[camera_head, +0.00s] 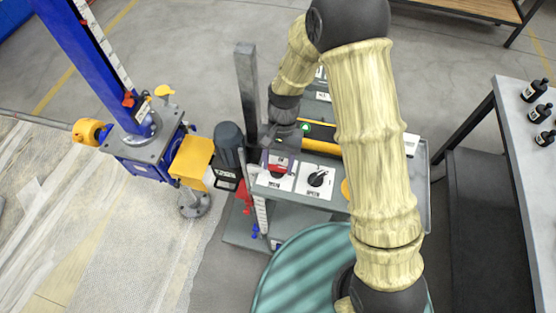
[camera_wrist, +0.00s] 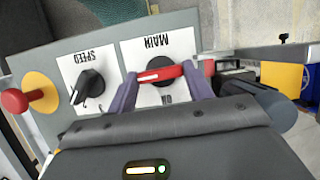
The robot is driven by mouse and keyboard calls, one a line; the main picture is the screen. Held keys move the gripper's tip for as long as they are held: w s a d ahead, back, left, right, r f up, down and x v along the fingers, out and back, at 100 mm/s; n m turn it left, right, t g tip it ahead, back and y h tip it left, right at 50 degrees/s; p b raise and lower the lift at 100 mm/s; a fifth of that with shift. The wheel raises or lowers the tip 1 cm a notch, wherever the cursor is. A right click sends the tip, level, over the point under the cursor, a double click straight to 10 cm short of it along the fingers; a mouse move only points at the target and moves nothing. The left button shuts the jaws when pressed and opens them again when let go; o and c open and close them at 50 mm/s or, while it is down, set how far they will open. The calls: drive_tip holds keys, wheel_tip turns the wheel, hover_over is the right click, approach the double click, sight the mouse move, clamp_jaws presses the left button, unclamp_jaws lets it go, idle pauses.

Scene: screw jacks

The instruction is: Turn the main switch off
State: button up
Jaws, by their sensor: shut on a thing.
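The main switch is a red handle (camera_wrist: 158,75) on a round black base, on a white plate marked MAIN, upside down in the wrist view. An ON mark shows on the plate's near side. The handle lies crosswise, slightly tilted, not pointing at the ON mark. My gripper (camera_wrist: 160,74) is shut on the handle, one purple finger at each end. In the head view the red switch (camera_head: 278,169) sits on the grey panel below my gripper, partly hidden by it.
A black speed knob (camera_wrist: 88,87) sits beside the main switch, then a red push button (camera_wrist: 15,101) on a yellow disc. In the head view a grey post (camera_head: 247,95) and a dark motor (camera_head: 229,144) stand close left of my wrist. A blue screw jack (camera_head: 145,150) stands farther left.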

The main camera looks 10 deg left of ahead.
drive_tip(key=shift+s, duration=0.1)
idle(0.5)
drive_tip(key=o, duration=1)
drive_tip(key=shift+r, duration=0.1)
drive_tip(key=shift+a, duration=0.1)
